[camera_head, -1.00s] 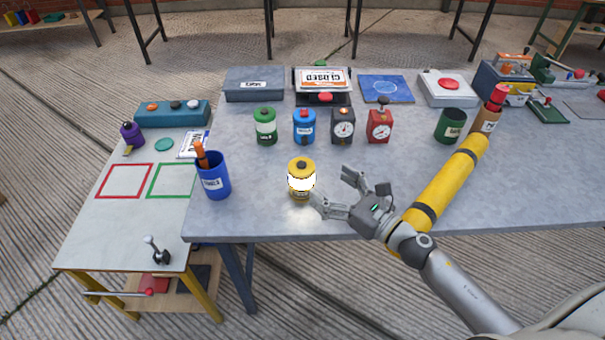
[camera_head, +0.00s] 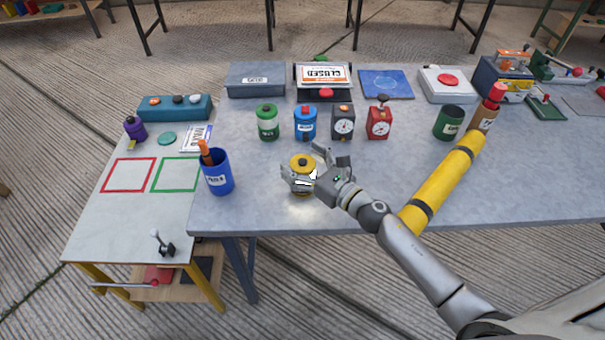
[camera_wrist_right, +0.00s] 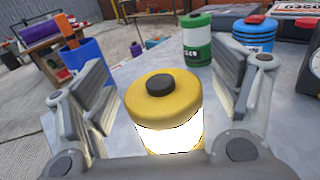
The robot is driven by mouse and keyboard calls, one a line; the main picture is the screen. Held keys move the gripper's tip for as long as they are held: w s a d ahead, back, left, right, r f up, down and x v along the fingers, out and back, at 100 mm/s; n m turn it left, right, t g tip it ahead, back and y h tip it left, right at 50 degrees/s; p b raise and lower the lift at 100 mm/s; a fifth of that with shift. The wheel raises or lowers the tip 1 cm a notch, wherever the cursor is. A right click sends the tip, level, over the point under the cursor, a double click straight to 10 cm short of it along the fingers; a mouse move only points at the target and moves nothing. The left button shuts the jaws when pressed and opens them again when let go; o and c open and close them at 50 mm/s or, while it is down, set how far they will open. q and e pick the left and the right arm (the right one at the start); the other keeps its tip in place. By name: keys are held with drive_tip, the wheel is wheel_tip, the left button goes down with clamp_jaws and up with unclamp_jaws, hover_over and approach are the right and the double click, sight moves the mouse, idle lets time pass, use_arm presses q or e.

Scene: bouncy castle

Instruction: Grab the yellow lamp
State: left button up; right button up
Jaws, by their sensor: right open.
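The yellow lamp (camera_head: 302,162) stands upright on the grey table, with a yellow cap, a black knob and a glowing white body. In the right wrist view the lamp (camera_wrist_right: 165,100) sits between the two open fingers, with a gap on each side. My right gripper (camera_head: 308,172) is open around the lamp from the right; its fingers partly hide the lamp's lower body in the head view. The gripper also shows in the right wrist view (camera_wrist_right: 165,92). My left gripper is not in view.
A blue cup (camera_head: 216,174) with an orange-handled tool stands left of the lamp. Behind it are a green canister (camera_head: 268,122), a blue canister (camera_head: 305,123), and dark (camera_head: 343,123) and red (camera_head: 379,120) dial devices. The table in front of the lamp is clear.

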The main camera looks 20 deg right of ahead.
drive_tip(key=c, duration=1.7)
drive_tip(key=shift+c, duration=0.4)
drive_tip(key=shift+r, duration=0.15)
